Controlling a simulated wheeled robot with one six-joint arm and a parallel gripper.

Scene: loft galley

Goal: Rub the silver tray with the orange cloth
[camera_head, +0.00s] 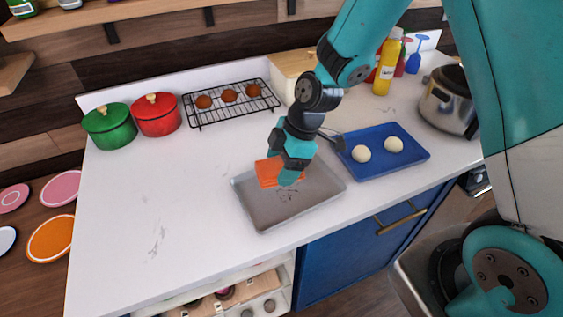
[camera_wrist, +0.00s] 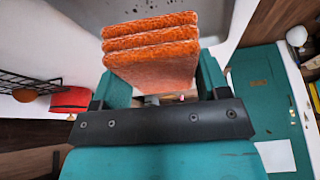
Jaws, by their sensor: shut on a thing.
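The silver tray (camera_head: 262,216) lies on the white counter near its front edge, with dark specks around its middle. The orange cloth (camera_head: 267,172) is a folded block over the tray's upper left part. My gripper (camera_head: 291,174) is shut on the cloth from above. In the wrist view the folded cloth (camera_wrist: 150,50) stands between the two fingers of my gripper (camera_wrist: 155,85), and part of the tray (camera_wrist: 80,12) shows behind it. I cannot tell whether the cloth touches the tray.
A blue tray (camera_head: 385,172) with two pale dough balls sits close on the right. A black rack (camera_head: 232,108) with round brown items, a red pot (camera_head: 157,115) and a green pot (camera_head: 109,126) stand behind. A steel pot (camera_head: 447,103) is far right. The counter's left is clear.

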